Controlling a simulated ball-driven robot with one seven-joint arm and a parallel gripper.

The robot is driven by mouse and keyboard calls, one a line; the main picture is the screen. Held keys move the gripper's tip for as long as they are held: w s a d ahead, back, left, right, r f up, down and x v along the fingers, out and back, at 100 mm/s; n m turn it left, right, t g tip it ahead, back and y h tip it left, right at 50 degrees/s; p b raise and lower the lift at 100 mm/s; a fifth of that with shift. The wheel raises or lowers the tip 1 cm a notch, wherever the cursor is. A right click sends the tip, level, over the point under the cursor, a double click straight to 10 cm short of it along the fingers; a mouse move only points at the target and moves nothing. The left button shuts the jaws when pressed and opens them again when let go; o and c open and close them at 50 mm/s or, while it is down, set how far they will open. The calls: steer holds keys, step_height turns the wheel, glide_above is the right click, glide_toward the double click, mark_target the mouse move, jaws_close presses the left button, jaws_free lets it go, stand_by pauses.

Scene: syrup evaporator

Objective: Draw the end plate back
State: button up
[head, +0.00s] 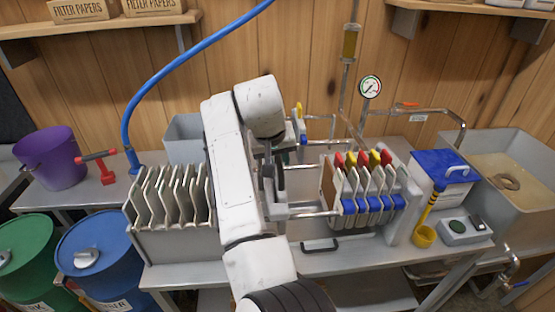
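The filter press stands on the bench right of my arm. Its pack of upright plates (370,193) has red and yellow tabs on top and blue tabs below, with a brown face at its left end. Horizontal rails (315,213) run left from the pack. A grey plate-like part (274,205), which looks like the end plate, stands left of the pack with a gap between them; my arm hides much of it. My gripper (274,172) points down at this part. Its fingertips are too small and covered to show whether they touch it or are open.
A rack of pale plates (172,198) stands left of my arm. A black handle (320,246) lies at the bench front.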

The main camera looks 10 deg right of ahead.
steer(key=v, duration=1)
steer(key=shift+b, duration=0.4)
